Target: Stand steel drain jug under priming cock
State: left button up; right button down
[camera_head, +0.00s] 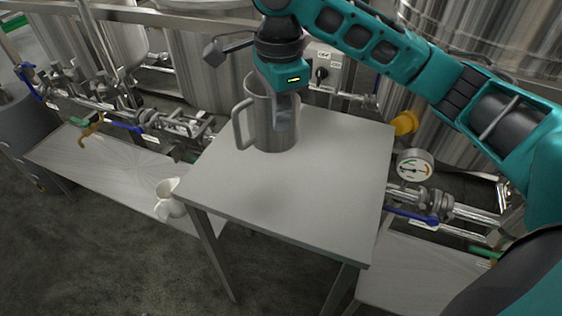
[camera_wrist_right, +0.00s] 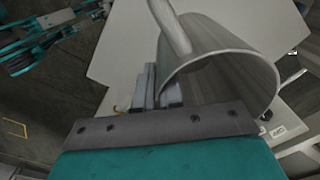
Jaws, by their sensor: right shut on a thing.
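The steel drain jug (camera_head: 262,128), a grey metal jug with a loop handle on its left, is upright at the back left of a small steel table (camera_head: 300,190). My right gripper (camera_head: 285,118) reaches down from above and is shut on the jug's wall at the rim. In the right wrist view the jug's open mouth (camera_wrist_right: 228,80) is beside the fingers (camera_wrist_right: 158,92). I cannot tell whether its base touches the table. Several valves show on the pipework, including one with a blue handle (camera_head: 125,127); I cannot tell which is the priming cock. My left gripper is not in view.
A white jug (camera_head: 170,198) is on the low steel bench (camera_head: 110,172) at left. A pressure gauge (camera_head: 414,167) and a yellow knob (camera_head: 404,123) are right of the table. Steel tanks (camera_head: 205,60) and pipes stand behind. The table's front is clear.

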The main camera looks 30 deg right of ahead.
aim_at(280, 151)
notch_tip(280, 151, down, 5)
jog(key=shift+r+b, duration=0.2)
jog(key=shift+b, duration=0.3)
notch_tip(280, 151, down, 4)
jog(key=shift+f+b, duration=0.1)
jog(key=shift+b, duration=0.45)
jog(key=shift+f, duration=0.55)
jog(key=c, duration=1.4)
grip_release()
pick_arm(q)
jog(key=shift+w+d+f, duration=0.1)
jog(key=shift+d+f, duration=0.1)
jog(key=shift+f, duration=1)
pick_arm(e)
jog(key=shift+o, duration=0.7)
